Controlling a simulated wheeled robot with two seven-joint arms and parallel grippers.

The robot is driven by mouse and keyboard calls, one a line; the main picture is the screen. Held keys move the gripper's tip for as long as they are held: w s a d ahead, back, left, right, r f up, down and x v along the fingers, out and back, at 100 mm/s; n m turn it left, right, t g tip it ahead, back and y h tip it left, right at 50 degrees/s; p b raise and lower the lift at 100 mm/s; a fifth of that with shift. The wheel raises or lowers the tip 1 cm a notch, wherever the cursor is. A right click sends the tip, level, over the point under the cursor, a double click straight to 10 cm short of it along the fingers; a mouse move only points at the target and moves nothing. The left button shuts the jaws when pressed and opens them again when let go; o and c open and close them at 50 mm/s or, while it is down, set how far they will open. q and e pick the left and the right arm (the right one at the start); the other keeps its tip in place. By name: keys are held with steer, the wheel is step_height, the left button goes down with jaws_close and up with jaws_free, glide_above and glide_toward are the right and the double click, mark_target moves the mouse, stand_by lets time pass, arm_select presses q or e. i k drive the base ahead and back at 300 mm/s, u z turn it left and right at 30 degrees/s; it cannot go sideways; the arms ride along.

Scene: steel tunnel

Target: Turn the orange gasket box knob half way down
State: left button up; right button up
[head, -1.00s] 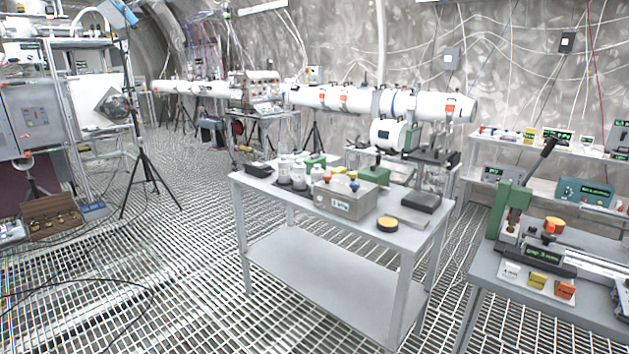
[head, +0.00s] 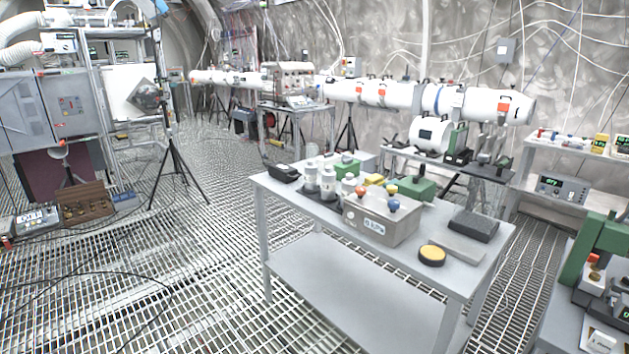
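A grey box (head: 380,222) with a small display or label on its front stands on the middle table; I take it for the gasket box. An orange knob (head: 361,191) and a blue knob (head: 393,205) stick up from its top. The orange knob is small here, and I cannot tell its exact setting. Neither of my grippers shows in the head view.
The box stands on a grey two-tier table (head: 470,281) with white-topped containers (head: 328,183), a green device (head: 411,188), a black-and-yellow round button (head: 432,255) and a dark block (head: 474,226). A tripod (head: 175,165) stands left. Grated floor (head: 215,250) is open before the table.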

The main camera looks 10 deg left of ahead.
mark_target(360, 191)
steer(key=z, duration=0.05)
steer(key=i, duration=0.85)
steer(key=z, duration=0.4)
